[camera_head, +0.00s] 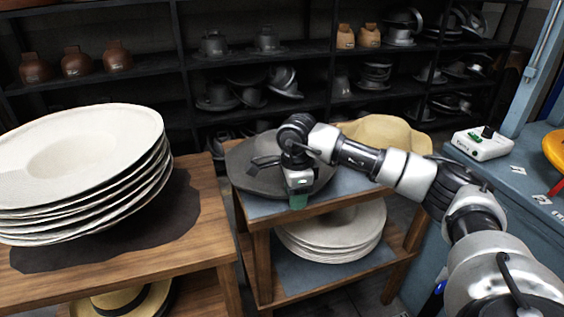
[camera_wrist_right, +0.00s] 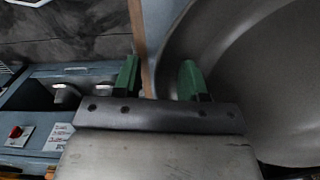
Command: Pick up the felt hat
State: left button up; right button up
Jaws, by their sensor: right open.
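A dark grey felt hat (camera_head: 255,180) with a wide brim lies on the top shelf of the small wooden stand (camera_head: 320,207). It also shows as a large grey curved surface at the right of the right wrist view (camera_wrist_right: 265,75). My right gripper (camera_head: 298,199) points down at the front edge of this hat and covers part of it. In the right wrist view its two green fingers (camera_wrist_right: 160,80) are apart, with the brim's edge near the right finger. Whether they touch the brim I cannot tell. My left gripper is not in view.
A tan hat (camera_head: 385,131) lies behind my right arm. Pale hats (camera_head: 335,240) are stacked on the stand's lower shelf. A stack of white hats (camera_head: 80,160) stands on the left wooden table (camera_head: 200,215). A blue bench with a white control box (camera_head: 482,145) is at right.

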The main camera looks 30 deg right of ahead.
grip_shut()
jog(key=shift+r, duration=0.2)
